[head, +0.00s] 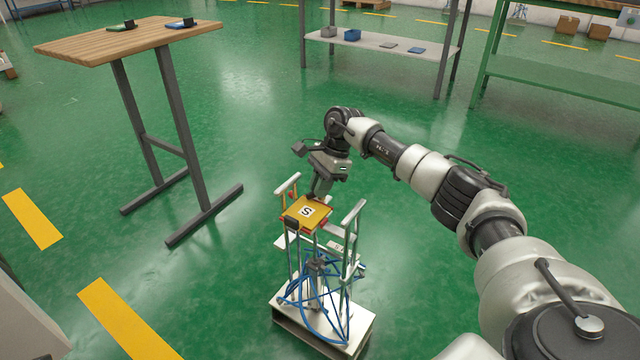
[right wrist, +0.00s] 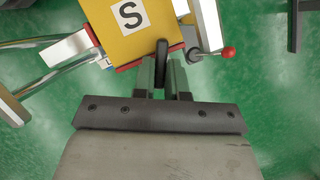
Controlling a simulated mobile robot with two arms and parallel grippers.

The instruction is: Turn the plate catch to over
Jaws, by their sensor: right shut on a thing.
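The yellow plate (head: 301,217) with a white "S" label lies on top of a metal stand. It also shows in the right wrist view (right wrist: 105,35). A dark oblong catch (right wrist: 162,58) lies at the plate's edge, and its far end overlaps the yellow face. My right gripper (head: 318,194) reaches down to that edge from behind the plate. In the right wrist view its fingers (right wrist: 163,78) are shut on the catch, one on each side. The fingers hide part of the catch. My left gripper is not in view.
A lever with a red knob (right wrist: 229,52) sits beside the plate, close to the fingers. The stand (head: 350,322) has upright rails and blue hoses. A wooden table (head: 110,45) stands at the left, a shelf (head: 375,40) behind. Green floor around the stand is clear.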

